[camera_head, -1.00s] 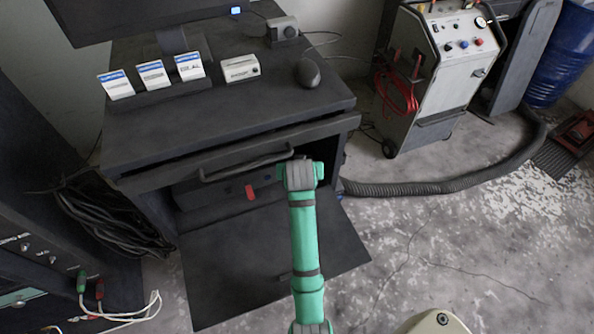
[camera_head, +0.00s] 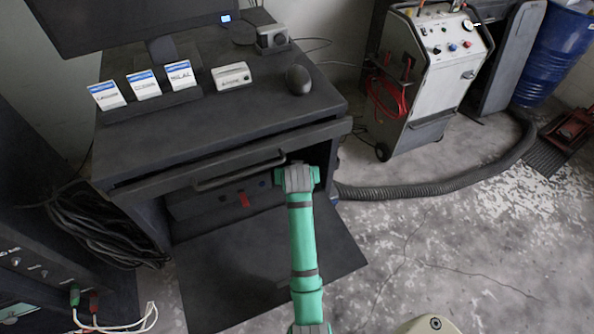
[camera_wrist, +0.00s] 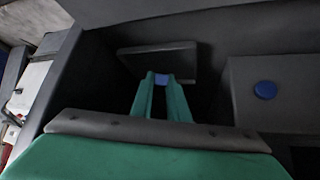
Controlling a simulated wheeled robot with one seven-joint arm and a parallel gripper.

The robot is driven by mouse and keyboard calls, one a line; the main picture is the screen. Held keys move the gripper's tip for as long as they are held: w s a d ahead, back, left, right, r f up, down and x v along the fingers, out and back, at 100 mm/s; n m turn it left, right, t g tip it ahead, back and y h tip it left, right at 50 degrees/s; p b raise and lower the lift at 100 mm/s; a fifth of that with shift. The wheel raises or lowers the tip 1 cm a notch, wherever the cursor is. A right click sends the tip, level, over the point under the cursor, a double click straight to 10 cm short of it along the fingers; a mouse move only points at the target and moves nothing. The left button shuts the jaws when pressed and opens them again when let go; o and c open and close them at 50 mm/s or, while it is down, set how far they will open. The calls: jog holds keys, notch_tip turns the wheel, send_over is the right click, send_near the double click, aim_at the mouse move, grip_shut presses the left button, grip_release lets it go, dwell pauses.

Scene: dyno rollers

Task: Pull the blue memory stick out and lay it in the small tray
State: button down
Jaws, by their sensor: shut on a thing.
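My gripper (camera_wrist: 163,80) is shut on a small blue piece, the blue memory stick (camera_wrist: 161,80), held between its green fingertips. Only a short blue face of the stick shows in the wrist view. Just beyond the tips is a flat dark grey plate (camera_wrist: 140,60); I cannot tell whether it is the small tray or whether the stick touches it. In the head view the end of my arm (camera_head: 297,178) reaches into the open cabinet bay, and the fingers and stick are hidden there.
A dark box with a round blue button (camera_wrist: 265,89) lies right of the fingers in the wrist view. In the head view a red tab (camera_head: 244,199) shows on the unit in the bay. The drawer handle (camera_head: 240,172) is above, the lowered flap (camera_head: 225,280) below.

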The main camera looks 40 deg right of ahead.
jog(key=c, duration=1.6)
grip_release()
jog(key=shift+c, duration=0.2)
jog(key=v, duration=1.1)
jog(key=shift+f, duration=0.1)
